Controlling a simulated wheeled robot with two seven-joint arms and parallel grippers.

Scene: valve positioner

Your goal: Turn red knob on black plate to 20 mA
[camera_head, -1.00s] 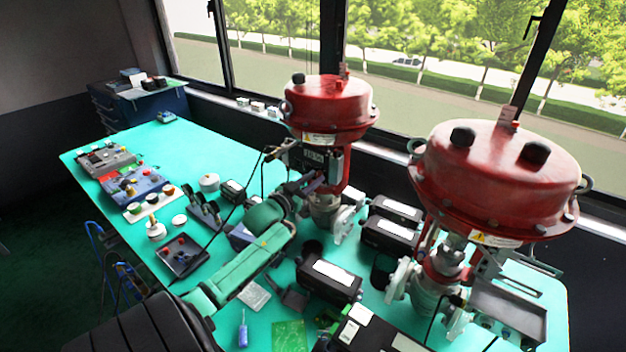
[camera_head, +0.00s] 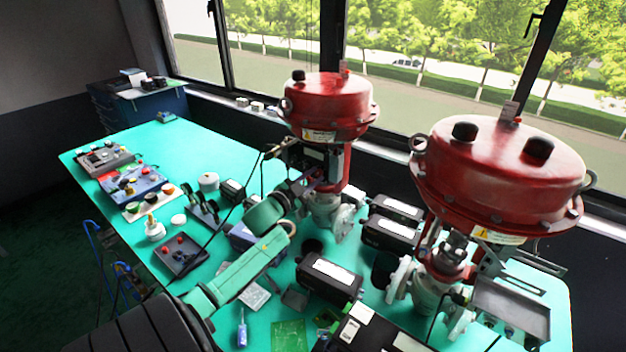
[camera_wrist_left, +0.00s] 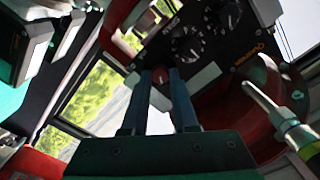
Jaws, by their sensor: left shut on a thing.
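In the left wrist view, a small red knob (camera_wrist_left: 160,76) with a pale pointer mark sits on a black plate (camera_wrist_left: 207,22) beside several round black dials with white marks. My left gripper (camera_wrist_left: 160,82) has its two blue-grey fingers on either side of the red knob and is shut on it. In the head view, my left gripper (camera_head: 306,184) is small and partly hidden at the positioner below the far red actuator (camera_head: 327,108). The scale marks around the knob are too small to read. My right gripper is not in view.
The near red actuator (camera_head: 500,180) stands at the right. Black boxes (camera_head: 330,278) lie on the green table (camera_head: 130,150) near my left arm. A dark tray-like panel with red knobs (camera_head: 181,254) lies at the left.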

